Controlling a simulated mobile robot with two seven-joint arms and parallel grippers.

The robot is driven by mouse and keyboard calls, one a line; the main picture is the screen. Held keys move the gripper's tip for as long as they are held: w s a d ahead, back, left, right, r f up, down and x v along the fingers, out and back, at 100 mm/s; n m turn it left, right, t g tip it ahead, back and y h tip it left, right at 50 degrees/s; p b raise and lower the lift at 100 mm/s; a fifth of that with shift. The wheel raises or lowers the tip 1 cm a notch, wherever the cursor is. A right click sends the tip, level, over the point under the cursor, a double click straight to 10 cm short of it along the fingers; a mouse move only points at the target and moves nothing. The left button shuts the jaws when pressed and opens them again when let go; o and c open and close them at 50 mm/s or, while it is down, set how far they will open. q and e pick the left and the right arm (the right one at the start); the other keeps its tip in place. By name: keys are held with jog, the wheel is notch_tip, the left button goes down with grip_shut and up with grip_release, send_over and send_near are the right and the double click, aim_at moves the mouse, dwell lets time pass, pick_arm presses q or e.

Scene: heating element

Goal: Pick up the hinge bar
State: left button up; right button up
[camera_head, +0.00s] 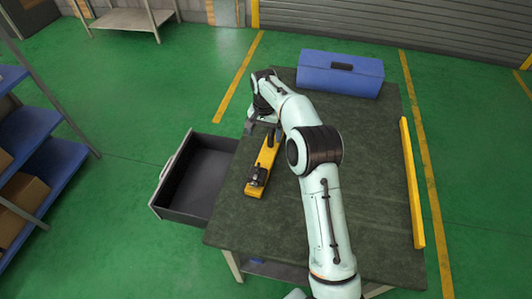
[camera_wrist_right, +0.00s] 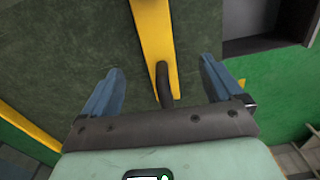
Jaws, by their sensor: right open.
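The yellow bar with dark fittings (camera_head: 265,163), which looks like the hinge bar, lies on the dark green table top (camera_head: 375,205), left of the middle. A dark fitting shows at its near end. My right gripper (camera_head: 264,122) is at its far end, partly hidden by my own arm. In the right wrist view, the gripper (camera_wrist_right: 162,66) is open, with one blue-grey finger on each side of the yellow bar (camera_wrist_right: 153,35) and its black curved handle (camera_wrist_right: 163,82). The fingers look clear of the bar. My left gripper is not in view.
A blue toolbox (camera_head: 340,74) stands at the table's far edge. A long yellow strip (camera_head: 412,185) runs along the right edge. An open, empty drawer (camera_head: 196,178) sticks out on the left. Blue shelves (camera_head: 55,160) with boxes stand further left. The table's right half is clear.

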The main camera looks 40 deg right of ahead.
send_over(266, 157)
notch_tip(266, 157, down, 7)
jog(key=shift+w+a+f+b, duration=0.1)
jog(key=shift+a+f+b, duration=0.05)
jog(key=shift+b, duration=0.25)
jog(key=f, duration=0.3)
jog(key=shift+s+f, duration=0.25)
jog(key=shift+s, duration=0.05)
jog(key=shift+w+f, duration=0.1)
jog(key=shift+f, duration=0.55)
jog(key=c, duration=1.7)
jog(key=shift+r, duration=0.15)
grip_shut()
